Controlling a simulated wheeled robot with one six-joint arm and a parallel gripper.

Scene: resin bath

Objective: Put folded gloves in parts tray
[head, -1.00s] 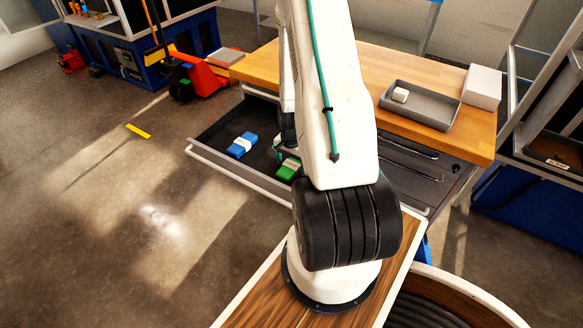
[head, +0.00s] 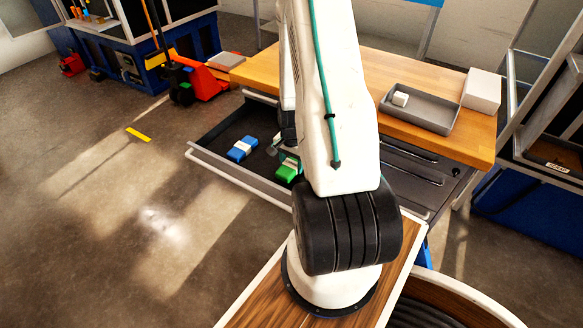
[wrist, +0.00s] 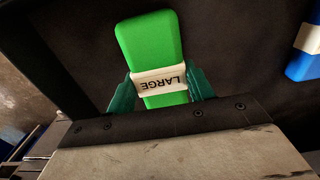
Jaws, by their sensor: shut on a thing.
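The green folded gloves (head: 286,173) with a white band are at the drawer's right part, partly hidden by my arm. In the wrist view the green gloves (wrist: 150,42) show a band reading LARGE. My gripper (wrist: 161,84) has its teal fingers shut on both sides of that band. I cannot tell whether the gloves touch the drawer floor. The blue folded gloves (head: 242,148), also white-banded, lie apart to the left in the drawer; they show at the wrist view's right edge (wrist: 303,66). The grey parts tray (head: 432,118) stands on the bench top and holds a small white block (head: 400,99).
The open drawer (head: 215,163) juts from the wooden bench (head: 375,66); its front wall stands before the gloves. A white box (head: 482,90) stands right of the tray. A red pallet truck (head: 203,80) is at the back left. The floor left of the drawer is clear.

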